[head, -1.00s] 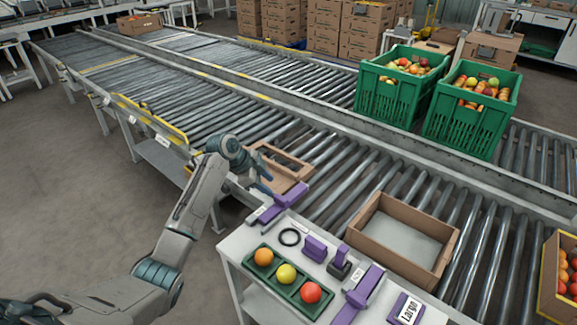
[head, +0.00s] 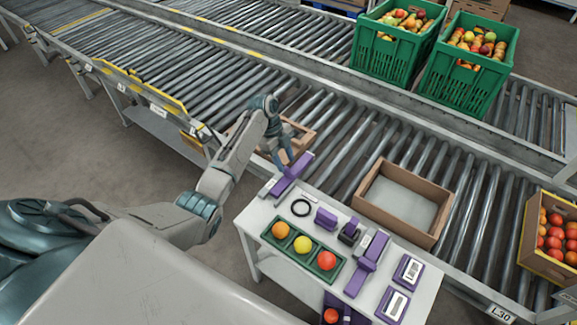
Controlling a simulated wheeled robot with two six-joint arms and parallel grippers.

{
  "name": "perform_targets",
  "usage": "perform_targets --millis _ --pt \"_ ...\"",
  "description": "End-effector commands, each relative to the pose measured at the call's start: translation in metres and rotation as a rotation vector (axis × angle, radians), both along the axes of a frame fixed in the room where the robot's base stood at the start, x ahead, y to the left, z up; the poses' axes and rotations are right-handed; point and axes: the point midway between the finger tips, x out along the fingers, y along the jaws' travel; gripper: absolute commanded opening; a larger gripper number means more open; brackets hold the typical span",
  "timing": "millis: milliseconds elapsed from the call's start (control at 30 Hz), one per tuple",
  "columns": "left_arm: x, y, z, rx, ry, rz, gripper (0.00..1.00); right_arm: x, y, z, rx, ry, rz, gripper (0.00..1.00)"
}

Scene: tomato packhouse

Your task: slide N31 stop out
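A purple stop (head: 289,177) with a small white label lies across the conveyor's near rail, at the far left corner of the worktable; I cannot read its label. It appears to be the N31 stop. My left gripper (head: 285,158) reaches down right at the stop's purple upper end. Its fingertips overlap the stop in the picture, and I cannot tell whether they are closed on it. An open cardboard box (head: 300,133) sits on the rollers just behind the gripper, partly hidden by my arm. My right gripper is not in view.
An empty carton (head: 401,200) sits on the rollers at the right. Green crates (head: 394,52) stand behind; a tomato box (head: 540,265) is at the right edge.

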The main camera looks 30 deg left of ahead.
Motion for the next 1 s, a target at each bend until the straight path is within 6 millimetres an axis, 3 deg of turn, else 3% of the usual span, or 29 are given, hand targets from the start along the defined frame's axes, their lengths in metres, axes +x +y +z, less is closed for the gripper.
perform_targets --millis 233,600,800,1000 --pt "-0.001 -0.013 -0.030 -0.001 -0.001 0.000 0.40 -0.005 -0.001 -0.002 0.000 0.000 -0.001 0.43" --pt "-0.002 -0.015 -0.036 0.000 -0.001 -0.001 0.40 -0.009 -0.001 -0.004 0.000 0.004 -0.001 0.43" --pt "-0.002 -0.015 -0.035 0.000 -0.002 0.001 0.03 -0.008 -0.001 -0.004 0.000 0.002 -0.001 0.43" --pt "-0.002 -0.015 -0.035 0.000 -0.002 0.001 0.00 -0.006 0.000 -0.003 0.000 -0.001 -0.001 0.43"
